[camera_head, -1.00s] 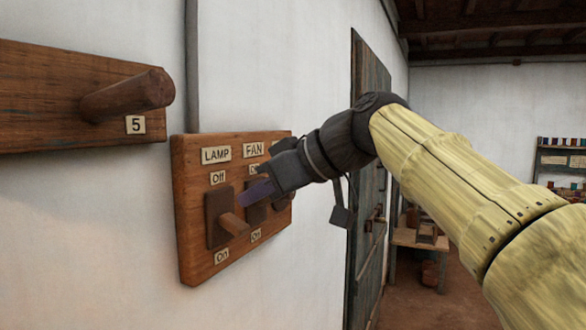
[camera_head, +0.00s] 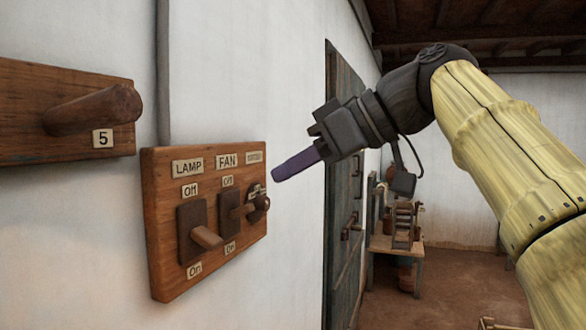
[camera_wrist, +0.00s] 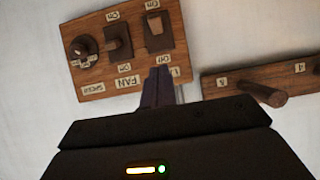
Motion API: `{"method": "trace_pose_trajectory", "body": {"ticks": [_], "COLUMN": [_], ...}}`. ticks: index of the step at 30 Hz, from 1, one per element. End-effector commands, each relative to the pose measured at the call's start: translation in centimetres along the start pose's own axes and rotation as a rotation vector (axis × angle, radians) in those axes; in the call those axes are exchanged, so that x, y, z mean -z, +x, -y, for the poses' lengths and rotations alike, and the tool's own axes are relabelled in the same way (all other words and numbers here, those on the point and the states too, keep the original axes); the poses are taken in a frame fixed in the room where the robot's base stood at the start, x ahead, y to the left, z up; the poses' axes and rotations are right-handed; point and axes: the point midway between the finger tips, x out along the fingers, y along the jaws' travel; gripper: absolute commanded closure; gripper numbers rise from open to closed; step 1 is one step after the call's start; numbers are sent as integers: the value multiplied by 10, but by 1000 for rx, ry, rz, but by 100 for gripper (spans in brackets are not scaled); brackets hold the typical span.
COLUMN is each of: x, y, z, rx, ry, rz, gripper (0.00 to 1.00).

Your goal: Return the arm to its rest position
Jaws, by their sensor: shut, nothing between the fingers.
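My gripper (camera_head: 283,171) is in front of the wooden switch panel (camera_head: 160,255), up and to the right of its lamp and fan switches in the head view. Its purple fingers are shut together with nothing between them. In the head view there is clear space between the fingertips and the panel. In the wrist view the gripper (camera_wrist: 157,75) appears over the panel's edge. The panel carries a lamp switch (camera_head: 205,237), a fan switch (camera_head: 240,210) and a round knob (camera_head: 261,202). The lamp and fan levers stick out from their plates.
A wooden rail (camera_head: 30,130) with a peg (camera_head: 95,110) marked 5 is on the wall at left. A dark door (camera_head: 343,200) stands behind my gripper. A small table (camera_head: 410,248) is farther back, with open floor beside it.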

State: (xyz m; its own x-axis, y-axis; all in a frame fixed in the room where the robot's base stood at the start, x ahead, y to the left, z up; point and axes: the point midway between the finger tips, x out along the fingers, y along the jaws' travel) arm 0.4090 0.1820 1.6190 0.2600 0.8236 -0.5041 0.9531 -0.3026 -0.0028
Motion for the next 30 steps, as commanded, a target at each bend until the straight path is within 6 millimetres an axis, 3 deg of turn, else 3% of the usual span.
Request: {"method": "trace_pose_trajectory", "body": {"ticks": [8, 11, 14, 21, 25, 30], "x": [-3, -14, -39, -141, -206, -295], "y": [2, 10, 25, 69, 86, 101], "z": [-4, -17, -40, -96, -113, -118], "rx": [-8, -30, -77, -249, -349, -475], "ry": [16, 77, 192, 523, 671, 823], "rz": [4, 19, 53, 181, 261, 369], "gripper": [100, 100, 100, 100, 100, 100]}}
